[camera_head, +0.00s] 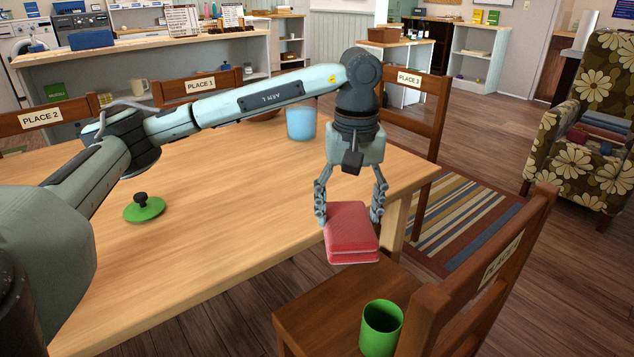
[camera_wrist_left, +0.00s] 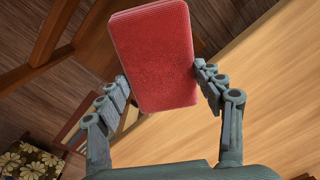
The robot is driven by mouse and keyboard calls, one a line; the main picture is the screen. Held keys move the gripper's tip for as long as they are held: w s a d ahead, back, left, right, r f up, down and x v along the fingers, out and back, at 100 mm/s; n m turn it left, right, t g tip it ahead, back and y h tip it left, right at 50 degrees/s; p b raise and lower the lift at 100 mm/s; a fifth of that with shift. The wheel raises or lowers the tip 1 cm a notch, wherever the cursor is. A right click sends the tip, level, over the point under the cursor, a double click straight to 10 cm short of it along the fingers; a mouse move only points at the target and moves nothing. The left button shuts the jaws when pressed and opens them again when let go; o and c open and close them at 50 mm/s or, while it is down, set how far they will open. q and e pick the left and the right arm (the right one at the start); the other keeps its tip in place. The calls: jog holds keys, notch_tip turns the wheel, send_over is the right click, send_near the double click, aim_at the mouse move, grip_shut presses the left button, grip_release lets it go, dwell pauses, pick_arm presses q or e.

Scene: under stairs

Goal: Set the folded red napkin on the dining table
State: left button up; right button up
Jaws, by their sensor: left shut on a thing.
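The folded red napkin (camera_head: 350,234) is a thick red block held in my left gripper (camera_head: 349,215). In the head view it shows at the right front edge of the dining table (camera_head: 230,210), in front of the wooden chair seat; its height above the table cannot be told. In the left wrist view the napkin (camera_wrist_left: 155,55) sits between the two fingers of the left gripper (camera_wrist_left: 165,85), with table wood to its right and floor to its left. My right gripper is not in view.
A green lid with a dark knob (camera_head: 144,207) and a light blue cup (camera_head: 301,123) are on the table. A green cup (camera_head: 381,328) stands on the near chair's seat (camera_head: 335,310). Chairs surround the table.

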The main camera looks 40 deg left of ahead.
pick_arm(q)
jog(key=s+a+r+n+b, duration=0.1)
jog(key=s+a+r+n, duration=0.15)
jog(key=a+n, duration=0.95)
jog(key=s+a+r+n, duration=0.1)
jog(key=a+r+n, duration=0.2)
jog(key=a+n, duration=0.95)
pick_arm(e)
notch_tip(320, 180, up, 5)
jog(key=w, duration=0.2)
pick_arm(q)
jog(key=w+f, duration=0.2)
jog(key=w, duration=0.1)
jog(key=w+f+p, duration=0.1)
jog(key=w+f, duration=0.1)
jog(key=w, duration=0.2)
jog(key=w+f, duration=0.3)
jog(key=shift+w+a, duration=0.2)
jog(key=shift+w, duration=0.2)
jog(key=shift+f+p, duration=0.3)
jog(key=shift+f, duration=1.7)
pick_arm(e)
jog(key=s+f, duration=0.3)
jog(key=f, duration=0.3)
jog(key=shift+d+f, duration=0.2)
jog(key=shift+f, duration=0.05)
pick_arm(q)
jog(key=o, duration=1.7)
jog(key=shift+f, duration=0.15)
